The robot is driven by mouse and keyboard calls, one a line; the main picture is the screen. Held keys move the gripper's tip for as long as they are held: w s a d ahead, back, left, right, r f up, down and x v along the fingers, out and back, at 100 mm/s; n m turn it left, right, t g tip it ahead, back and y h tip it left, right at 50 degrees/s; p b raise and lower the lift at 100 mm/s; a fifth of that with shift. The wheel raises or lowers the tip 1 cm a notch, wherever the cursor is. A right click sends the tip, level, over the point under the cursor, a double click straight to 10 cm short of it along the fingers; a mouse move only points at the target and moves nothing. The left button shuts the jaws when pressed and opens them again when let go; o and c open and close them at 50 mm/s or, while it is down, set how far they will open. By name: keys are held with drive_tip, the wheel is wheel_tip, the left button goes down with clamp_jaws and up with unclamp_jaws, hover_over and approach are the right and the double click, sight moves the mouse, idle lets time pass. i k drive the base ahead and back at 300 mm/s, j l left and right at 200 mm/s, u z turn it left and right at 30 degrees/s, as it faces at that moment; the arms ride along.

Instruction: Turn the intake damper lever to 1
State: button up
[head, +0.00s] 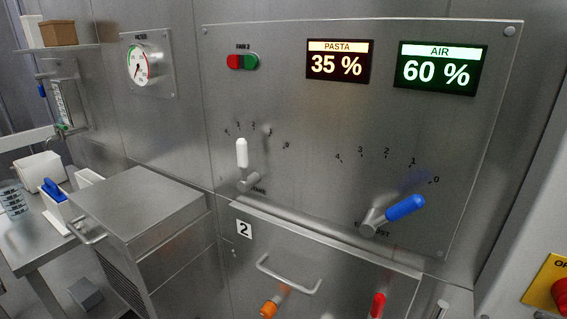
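The intake damper lever with a white handle (242,153) is on the left of the steel panel (310,120). Its pivot (249,183) sits above a partly hidden label ending in "TAKE". The handle stands nearly upright, its tip just below the 3 and 2 of a small arc scale. The scale's 1 (270,131) is to the right of the handle, and 0 is farther right. My gripper is not in view.
A blue-handled exhaust lever (405,208) on the right points near 0. Displays read PASTA 35 % (340,61) and AIR 60 % (440,69). A steel cabinet (140,200) juts out at lower left. A drawer handle (288,274) and orange and red handles are below.

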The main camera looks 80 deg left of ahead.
sight(247, 182)
drive_tip(key=j+u, duration=0.1)
drive_tip(key=u, duration=2.45)
drive_tip(key=j, duration=0.1)
